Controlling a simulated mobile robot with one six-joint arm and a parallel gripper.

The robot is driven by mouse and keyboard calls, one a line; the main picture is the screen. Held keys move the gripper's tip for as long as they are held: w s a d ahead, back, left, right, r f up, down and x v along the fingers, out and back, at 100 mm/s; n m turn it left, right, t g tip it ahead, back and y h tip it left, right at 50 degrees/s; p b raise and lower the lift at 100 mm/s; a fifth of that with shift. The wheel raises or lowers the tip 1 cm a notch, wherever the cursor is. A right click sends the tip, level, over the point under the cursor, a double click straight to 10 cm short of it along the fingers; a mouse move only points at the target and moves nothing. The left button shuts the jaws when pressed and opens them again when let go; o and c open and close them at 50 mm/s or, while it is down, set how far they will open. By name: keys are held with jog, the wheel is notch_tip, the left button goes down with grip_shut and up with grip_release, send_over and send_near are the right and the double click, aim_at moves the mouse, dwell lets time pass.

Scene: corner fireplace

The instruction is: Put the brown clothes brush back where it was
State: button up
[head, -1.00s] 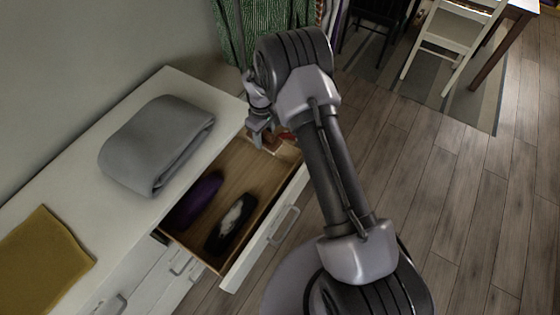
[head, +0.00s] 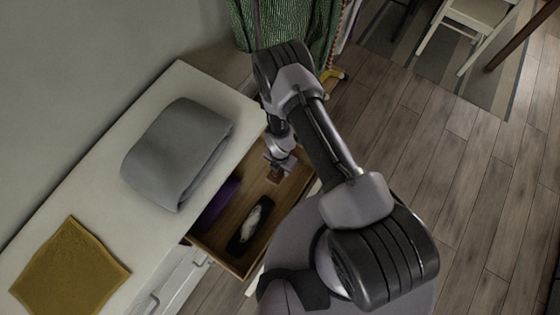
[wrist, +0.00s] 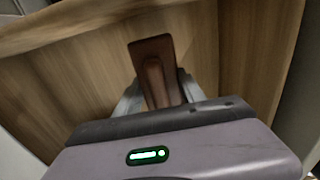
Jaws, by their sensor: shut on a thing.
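The brown clothes brush (wrist: 152,55) is between my gripper's fingers, its flat reddish-brown end pointing away from the wrist. In the head view a small part of the brush (head: 275,175) shows below my gripper (head: 279,163), over the far end of the open drawer (head: 236,197). My gripper (wrist: 157,92) is shut on the brush. The drawer's wooden floor (wrist: 80,65) lies behind the brush in the wrist view. I cannot tell whether the brush touches the floor.
A black brush with pale bristles (head: 250,224) and a dark purple object (head: 217,203) lie in the drawer's near part. A folded grey cloth (head: 178,150) and a mustard cloth (head: 69,272) lie on the white dresser top (head: 90,185). Green curtain-like fabric (head: 290,30) hangs beyond.

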aim_at(280, 172)
notch_tip(280, 172, down, 4)
jog(key=shift+f+b, duration=0.1)
jog(key=shift+b, duration=0.25)
jog(key=shift+f, duration=0.1)
jog(key=shift+f+b, duration=0.15)
jog(key=shift+b, duration=0.15)
jog(key=o, duration=1.2)
jog(key=shift+w, duration=0.1)
jog(key=shift+r, duration=0.2)
